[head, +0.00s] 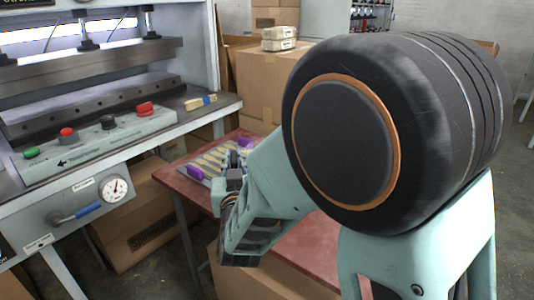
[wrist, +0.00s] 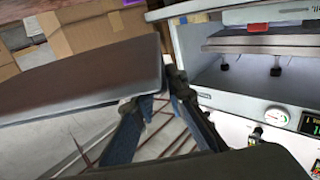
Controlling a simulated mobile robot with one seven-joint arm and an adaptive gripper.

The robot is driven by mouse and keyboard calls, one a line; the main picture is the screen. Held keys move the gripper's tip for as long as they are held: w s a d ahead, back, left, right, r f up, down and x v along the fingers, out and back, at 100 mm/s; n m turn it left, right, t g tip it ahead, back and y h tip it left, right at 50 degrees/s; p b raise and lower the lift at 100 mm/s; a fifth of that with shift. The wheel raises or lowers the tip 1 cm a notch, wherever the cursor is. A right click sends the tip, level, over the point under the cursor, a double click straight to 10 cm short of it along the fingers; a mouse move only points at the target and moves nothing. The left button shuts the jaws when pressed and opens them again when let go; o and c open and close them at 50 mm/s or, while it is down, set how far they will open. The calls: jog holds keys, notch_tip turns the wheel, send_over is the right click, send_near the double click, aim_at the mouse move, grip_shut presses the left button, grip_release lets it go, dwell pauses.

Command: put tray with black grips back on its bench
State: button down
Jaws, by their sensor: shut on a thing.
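In the head view a grey tray (head: 213,162) holding pale wooden pieces lies at or just over the red bench (head: 170,176). The grips I can see on it are purple; no black grips show. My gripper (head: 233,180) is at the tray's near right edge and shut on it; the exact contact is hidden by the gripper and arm. In the wrist view the finger area (wrist: 178,90) is crowded by dark shapes. A broad brown-black slab fills the left, and I cannot tell what it is.
The press (head: 95,68) with its buttons and gauge stands at the left, and it also shows in the wrist view (wrist: 255,65). A wooden-handled brush or block (head: 201,102) lies on its ledge. Cardboard boxes (head: 262,82) stand behind the bench. My arm hides much of the right.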

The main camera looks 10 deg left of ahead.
jog(key=w+f, duration=0.2)
jog(key=w+f+b, duration=0.1)
jog(key=f, duration=0.1)
jog(key=shift+w+d+f, duration=0.1)
jog(key=shift+w+f, duration=0.25)
jog(key=shift+f, duration=0.05)
jog(key=f, duration=0.1)
jog(key=f+b, duration=0.2)
jog(key=shift+w+f, duration=0.25)
jog(key=shift+f, duration=0.15)
jog(key=shift+r, duration=0.1)
jog(key=shift+f+b, duration=0.65)
jog(key=shift+b, duration=0.1)
jog(key=c, duration=1.9)
grip_release()
jog(key=shift+c, duration=0.2)
